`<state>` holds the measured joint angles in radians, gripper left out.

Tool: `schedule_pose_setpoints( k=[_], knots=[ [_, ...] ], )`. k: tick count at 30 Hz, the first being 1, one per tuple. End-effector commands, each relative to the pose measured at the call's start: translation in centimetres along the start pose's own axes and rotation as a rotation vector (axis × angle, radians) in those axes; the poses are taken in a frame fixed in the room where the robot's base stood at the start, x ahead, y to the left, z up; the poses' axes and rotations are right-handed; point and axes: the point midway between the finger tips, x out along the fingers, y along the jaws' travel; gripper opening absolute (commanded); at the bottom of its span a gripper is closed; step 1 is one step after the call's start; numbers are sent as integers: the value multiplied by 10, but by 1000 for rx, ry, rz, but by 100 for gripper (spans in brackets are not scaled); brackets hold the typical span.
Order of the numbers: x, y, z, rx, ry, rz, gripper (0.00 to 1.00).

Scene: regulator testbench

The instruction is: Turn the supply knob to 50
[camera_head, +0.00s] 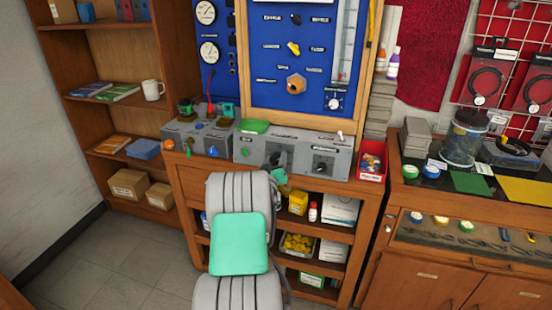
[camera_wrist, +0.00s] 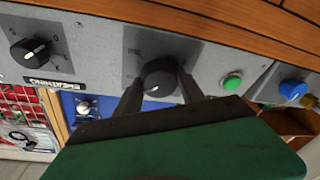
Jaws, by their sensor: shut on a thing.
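A grey control box on the bench (camera_head: 301,151) carries two black knobs. In the wrist view my gripper (camera_wrist: 160,88) is shut on one black knob (camera_wrist: 158,74), with a finger on each side of it. In the head view this knob (camera_head: 274,158) is the left one, partly behind my gripper (camera_head: 279,177). The other black knob (camera_wrist: 36,50) is free and also shows in the head view (camera_head: 322,164). A short pale pointer mark shows on the held knob. The scale text around it is too small to read, so I cannot confirm its setting or which knob is supply.
A green button (camera_wrist: 232,81) sits beside the held knob. A smaller grey box (camera_head: 198,138) with a blue knob (camera_wrist: 293,88) stands to the left in the head view. A red bin (camera_head: 371,164) stands at the right end of the bench. Shelves are below.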

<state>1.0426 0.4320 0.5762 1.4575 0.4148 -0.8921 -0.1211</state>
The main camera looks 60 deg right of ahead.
Motion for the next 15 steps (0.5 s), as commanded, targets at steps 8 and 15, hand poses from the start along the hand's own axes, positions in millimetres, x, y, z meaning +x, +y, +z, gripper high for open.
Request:
schedule_pose_setpoints(
  k=[8,15],
  knots=[
    [0,1,0,-248,-2,-67,6],
    [0,-1,3,-469,-2,-128,6]
  ],
)
